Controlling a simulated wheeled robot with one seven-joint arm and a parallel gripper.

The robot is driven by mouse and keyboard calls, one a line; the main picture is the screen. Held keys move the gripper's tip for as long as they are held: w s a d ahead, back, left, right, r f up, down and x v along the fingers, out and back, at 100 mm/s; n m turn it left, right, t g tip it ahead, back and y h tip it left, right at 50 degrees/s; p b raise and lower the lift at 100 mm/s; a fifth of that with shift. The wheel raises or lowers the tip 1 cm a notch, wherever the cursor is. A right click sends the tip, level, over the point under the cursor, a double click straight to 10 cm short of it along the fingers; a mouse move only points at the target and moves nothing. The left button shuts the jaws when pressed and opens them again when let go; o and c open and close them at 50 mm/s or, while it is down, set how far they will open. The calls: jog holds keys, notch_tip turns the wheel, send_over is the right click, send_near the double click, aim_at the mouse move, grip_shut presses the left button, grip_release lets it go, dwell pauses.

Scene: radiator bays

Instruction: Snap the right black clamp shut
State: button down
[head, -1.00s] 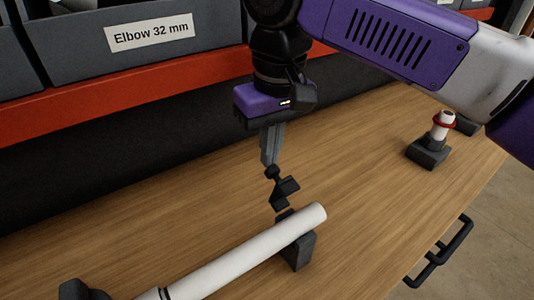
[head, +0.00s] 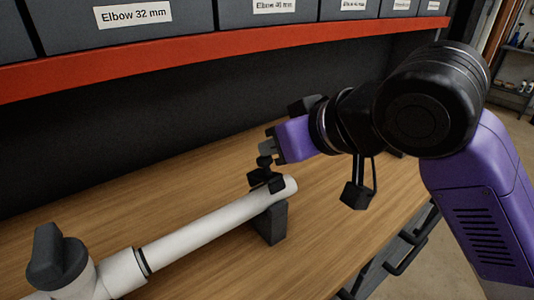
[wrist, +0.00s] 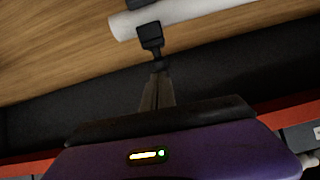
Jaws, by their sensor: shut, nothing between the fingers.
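The right black clamp (head: 271,224) stands on the bench in the head view, under the right end of a white pipe (head: 215,219). Small black parts (head: 276,184) lie over the top of the pipe above it. I cannot tell whether the clamp is latched. My gripper (head: 265,161) comes in from the right, shut and empty, with its tips at these black parts. In the wrist view, the shut fingers (wrist: 158,68) point up the picture to a black part (wrist: 151,36) in front of the pipe (wrist: 205,17). Contact is not clear.
A dark grey handle (head: 48,255) tops a white fitting on the pipe's left. A red shelf edge (head: 180,70) with labelled grey bins (head: 100,28) runs along the back above the bench. Bare wood (head: 160,195) lies behind the pipe.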

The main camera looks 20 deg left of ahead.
aim_at(282, 190)
jog(key=d+f+y+b, duration=0.1)
jog(key=b, duration=0.1)
jog(key=s+d+f+t+y+b, duration=0.1)
jog(key=b, duration=0.1)
jog(key=shift+s+d+f+y, duration=0.15)
jog(key=shift+s+y, duration=0.05)
jog(key=shift+y, duration=0.1)
jog(key=shift+s+d+f+t+y+b, duration=0.25)
jog(key=shift+d+t+y+b, duration=0.25)
jog(key=shift+t+y+b, duration=0.45)
jog(key=shift+g, duration=0.25)
jog(key=shift+r, duration=0.1)
